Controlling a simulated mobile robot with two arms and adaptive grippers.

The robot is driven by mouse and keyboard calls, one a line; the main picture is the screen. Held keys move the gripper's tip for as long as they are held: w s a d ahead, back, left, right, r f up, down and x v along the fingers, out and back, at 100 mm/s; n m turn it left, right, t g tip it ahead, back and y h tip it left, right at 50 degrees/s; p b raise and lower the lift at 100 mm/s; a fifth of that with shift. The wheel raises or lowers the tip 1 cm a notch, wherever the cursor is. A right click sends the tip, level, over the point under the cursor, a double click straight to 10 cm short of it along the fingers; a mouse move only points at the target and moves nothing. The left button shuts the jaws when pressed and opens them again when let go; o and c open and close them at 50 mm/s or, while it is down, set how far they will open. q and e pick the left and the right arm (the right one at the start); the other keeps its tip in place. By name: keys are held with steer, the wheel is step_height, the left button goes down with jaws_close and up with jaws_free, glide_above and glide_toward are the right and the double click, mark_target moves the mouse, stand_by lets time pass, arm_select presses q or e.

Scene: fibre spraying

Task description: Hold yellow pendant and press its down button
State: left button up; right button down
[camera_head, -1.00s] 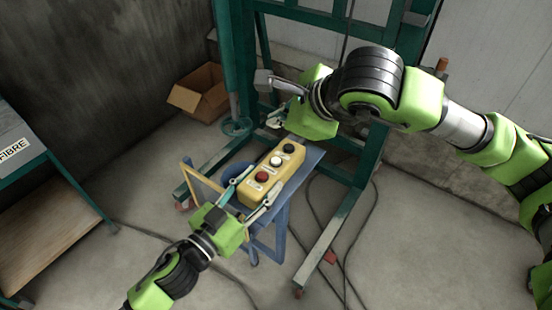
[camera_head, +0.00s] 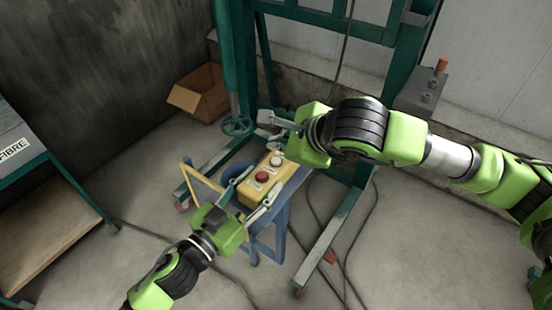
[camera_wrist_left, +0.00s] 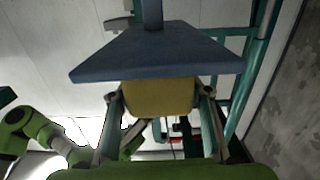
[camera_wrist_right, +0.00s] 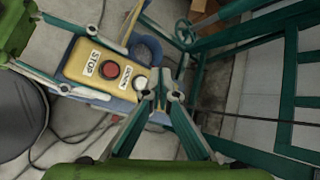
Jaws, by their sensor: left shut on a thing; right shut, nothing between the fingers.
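The yellow pendant (camera_head: 249,193) lies on a small blue cart, with a red button (camera_head: 262,176) and a white button (camera_head: 277,161) showing. My left gripper (camera_head: 247,190) is shut on the pendant, one finger along each long side; the left wrist view shows the pendant's yellow end (camera_wrist_left: 158,98) between the fingers. In the right wrist view the red button (camera_wrist_right: 110,69) has a STOP label, and another label (camera_wrist_right: 122,87) stands by the white button (camera_wrist_right: 140,84). My right gripper (camera_wrist_right: 160,84) is shut and empty at the pendant's far end, hiding the black button. I cannot tell whether its tips touch.
The blue cart (camera_head: 270,222) has a yellow handle (camera_head: 200,178). A green steel frame (camera_head: 352,205) stands behind, with a handwheel (camera_head: 236,126). An open cardboard box (camera_head: 199,92) sits on the floor. A table marked FIBRE (camera_head: 15,150) is at left. Cables lie on the floor at right.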

mark_target(276, 161)
steer(key=shift+f, duration=1.05)
steer(key=shift+f, duration=0.1)
stand_by(0.6)
steer(key=shift+f, duration=0.3)
